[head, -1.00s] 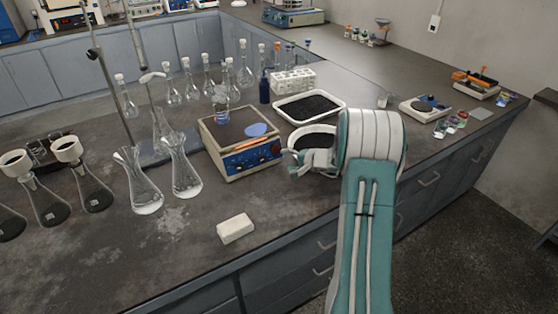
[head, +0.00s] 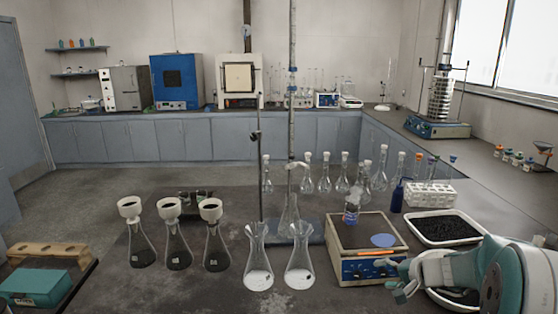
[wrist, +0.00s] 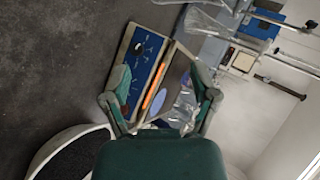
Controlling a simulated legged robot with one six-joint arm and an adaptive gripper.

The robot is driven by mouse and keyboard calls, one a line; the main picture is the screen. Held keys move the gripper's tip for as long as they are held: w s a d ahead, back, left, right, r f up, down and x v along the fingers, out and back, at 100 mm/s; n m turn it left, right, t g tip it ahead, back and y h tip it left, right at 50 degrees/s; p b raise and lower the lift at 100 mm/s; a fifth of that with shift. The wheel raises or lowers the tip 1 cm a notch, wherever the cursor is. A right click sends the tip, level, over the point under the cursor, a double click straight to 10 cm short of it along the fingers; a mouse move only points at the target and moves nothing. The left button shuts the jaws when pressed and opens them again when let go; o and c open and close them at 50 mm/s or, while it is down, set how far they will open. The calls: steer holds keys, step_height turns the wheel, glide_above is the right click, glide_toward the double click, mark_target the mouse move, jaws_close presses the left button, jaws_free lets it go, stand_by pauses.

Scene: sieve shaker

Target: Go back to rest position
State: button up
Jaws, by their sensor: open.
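My gripper (head: 398,278) is at the lower right of the head view, beside the right end of the blue-fronted instrument (head: 352,272) with a flat top. It is open, and nothing shows between its fingers. In the wrist view my gripper (wrist: 160,88) shows both fingers spread, with the instrument (wrist: 136,72) seen beyond and between them. My arm reaches in from the right edge of the head view and hides part of a round white dish (head: 440,302) with dark material in it.
A white tray (head: 482,232) of black grains and a white tube rack (head: 430,194) stand behind my gripper. Two glass flasks (head: 298,268) stand left of the instrument, near a tall burette stand (head: 262,170). The sieve shaker (head: 438,127) is on the far right bench.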

steer(key=s+a+r+n+g, duration=0.2)
steer(key=s+a+r+n, duration=0.1)
steer(key=s+a+r, duration=0.4)
steer(key=s+a+r+n+h, duration=0.1)
steer(key=s+a+n+h, duration=0.1)
steer(key=s, duration=0.9)
steer(key=s+a+r+n+h, duration=0.1)
steer(key=s+a+n+h, duration=0.2)
steer(key=s, duration=0.9)
steer(key=shift+s+a+r+n+g+h, duration=0.2)
steer(key=shift+a+r+n+g+h, duration=0.15)
steer(key=shift+h, duration=0.65)
